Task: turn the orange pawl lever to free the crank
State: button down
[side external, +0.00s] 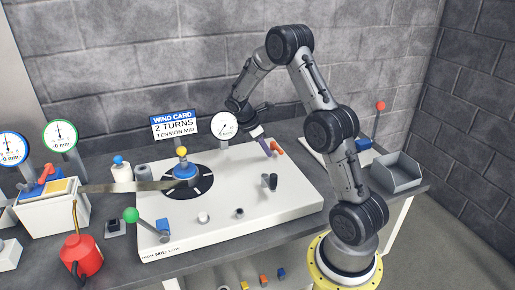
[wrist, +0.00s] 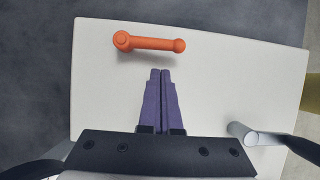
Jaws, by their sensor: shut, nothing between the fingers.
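The orange pawl lever (wrist: 150,43) lies on the white base near its back edge. In the wrist view it runs left to right, with its wider round end at the left and a knob at the right. In the side view the lever (side external: 277,148) shows just right of my fingers. My gripper (wrist: 161,72) is shut and empty, its purple fingers pointing at the lever with a small gap in the picture. My gripper also shows in the side view (side external: 267,151). The crank cannot be told for certain; a yellow-knobbed post stands on the blue hub (side external: 185,170).
A gauge (side external: 224,125) and wind card (side external: 174,124) stand behind. A grey bin (side external: 397,172) is at right, a red oil can (side external: 82,253) at left.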

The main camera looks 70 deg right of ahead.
aim_at(279, 150)
jog(key=shift+s+d+r, duration=0.15)
jog(key=shift+s+d, duration=0.35)
jog(key=shift+d, duration=0.05)
jog(key=shift+s+d+n+t+h, duration=0.15)
jog(key=shift+s+n+t+h, duration=0.3)
jog(key=shift+n, duration=0.65)
jog(key=shift+s+d+n+t, duration=0.15)
jog(key=shift+s+n+t, duration=0.15)
jog(key=shift+n, duration=0.3)
jog(key=shift+s+d+n+t, duration=0.15)
jog(key=shift+s+n, duration=0.25)
jog(key=shift+n, duration=0.2)
jog(key=n, duration=0.1)
jog(key=s+d+n+t, duration=0.1)
jog(key=n, duration=0.1)
jog(key=shift+s+d+n+t+h, duration=0.15)
jog(key=shift+s+n+t+h, duration=0.05)
jog(key=shift+n+t+h, duration=0.1)
jog(key=n, duration=0.1)
jog(key=d+n+t, duration=0.1)
jog(key=shift+s+d+n, duration=0.1)
jog(key=shift+s+n, duration=0.2)
jog(key=shift+s, duration=0.05)
jog(key=shift+s+d, duration=0.2)
jog(key=shift+d, duration=1.55)
jog(key=shift+w+d, duration=0.1)
jog(key=shift+d, duration=0.05)
